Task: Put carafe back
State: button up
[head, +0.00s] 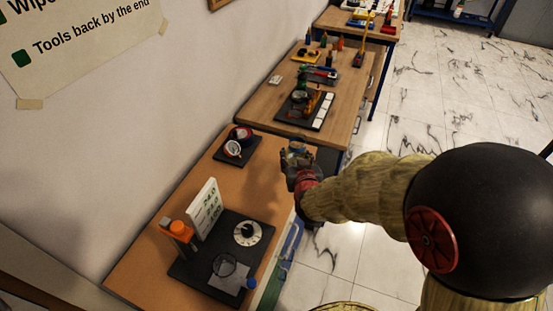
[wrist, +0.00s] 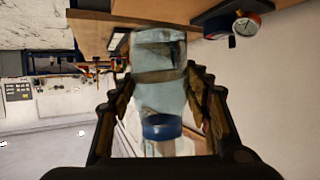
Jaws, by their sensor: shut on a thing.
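My gripper (head: 299,158) is shut on the carafe, held out by the right edge of the near bench. In the wrist view the carafe (wrist: 160,88) is clear, pale blue glass with a blue band (wrist: 161,129) at the end nearer the camera. It sits between the two fingers of my gripper (wrist: 160,100). In the head view it is small and mostly hidden by the gripper.
A round gauge on a dark base (head: 238,147) stands at the back of the near bench; it also shows in the wrist view (wrist: 246,25). An orange-topped post (head: 178,230) stands on the rig's left. Farther benches (head: 257,98) hold tools. Bare bench lies between gauge and rig.

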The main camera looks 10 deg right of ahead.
jog(key=w+f+b, duration=0.1)
jog(key=w+f, duration=0.2)
jog(key=w, duration=0.1)
jog(key=w+a+f+b, duration=0.1)
jog(key=w+f, duration=0.2)
jog(key=w, duration=0.1)
jog(key=w+a+f+b, duration=0.1)
jog(key=w+f, duration=0.2)
jog(key=w, duration=0.1)
jog(key=shift+w+a+f+b, duration=0.1)
jog(key=shift+a+b, duration=0.05)
jog(key=shift+b, duration=0.15)
jog(key=shift+w+f+b, duration=0.15)
jog(key=shift+f+b, duration=0.55)
jog(key=shift+f, duration=0.9)
jog(key=shift+f, duration=0.1)
jog(key=shift+f, duration=0.1)
jog(key=o, duration=1.4)
jog(key=shift+o, duration=0.2)
